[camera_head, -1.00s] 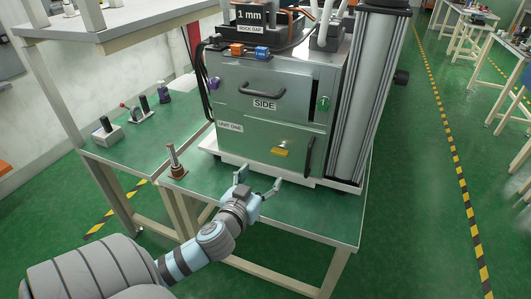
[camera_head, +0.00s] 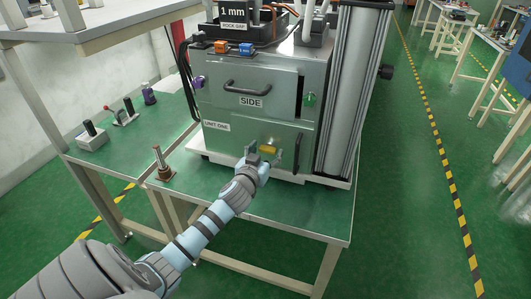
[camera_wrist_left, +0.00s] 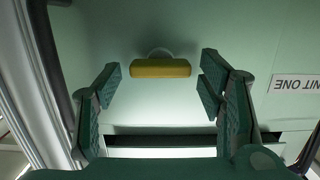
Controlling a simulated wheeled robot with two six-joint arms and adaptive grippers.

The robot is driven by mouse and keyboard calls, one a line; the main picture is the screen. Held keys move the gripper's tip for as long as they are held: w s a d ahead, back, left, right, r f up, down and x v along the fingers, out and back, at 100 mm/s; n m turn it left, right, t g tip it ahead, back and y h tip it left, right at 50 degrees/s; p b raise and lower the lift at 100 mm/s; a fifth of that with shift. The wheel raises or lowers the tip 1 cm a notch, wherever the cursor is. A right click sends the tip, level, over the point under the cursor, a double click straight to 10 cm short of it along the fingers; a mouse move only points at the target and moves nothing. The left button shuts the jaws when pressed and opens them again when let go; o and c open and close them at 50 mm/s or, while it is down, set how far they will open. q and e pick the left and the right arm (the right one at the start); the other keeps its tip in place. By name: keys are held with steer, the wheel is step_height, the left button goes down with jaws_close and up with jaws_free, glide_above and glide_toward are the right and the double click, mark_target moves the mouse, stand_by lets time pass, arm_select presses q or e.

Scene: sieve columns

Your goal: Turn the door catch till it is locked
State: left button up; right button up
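The door catch is a yellow bar (camera_head: 268,149) on a round boss, low on the grey-green front of the cabinet marked UNIT ONE. In the left wrist view the yellow bar (camera_wrist_left: 161,68) lies level across the picture, just beyond the fingertips. My left gripper (camera_head: 262,153) is in front of the catch. In the left wrist view the left gripper (camera_wrist_left: 160,80) is open, with one finger on each side of the bar and a gap at both ends; it does not appear to touch it. My right gripper is not in view.
A dark vertical handle (camera_head: 298,152) stands on the door right of the catch. A drawer with a dark handle (camera_head: 247,86) and SIDE label is above. A metal post (camera_head: 161,161) stands on the green table at left. A tall grey column (camera_head: 347,95) is at right.

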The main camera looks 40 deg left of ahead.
arm_select(q)
steer(key=c, duration=1)
steer(key=m+y, duration=0.1)
steer(key=m, duration=0.3)
steer(key=shift+d, duration=0.2)
steer(key=m, duration=0.2)
steer(key=m+y, duration=0.1)
steer(key=m, duration=0.1)
steer(key=shift+w+d+f, duration=0.1)
steer(key=shift+f, duration=0.1)
steer(key=m, duration=0.4)
steer(key=shift+f+m+y, duration=0.2)
steer(key=shift+m+y, duration=0.1)
steer(key=shift+m, duration=0.1)
steer(key=m, duration=0.4)
steer(key=shift+t+y, duration=0.3)
steer(key=shift+y, duration=0.1)
steer(key=o, duration=1.4)
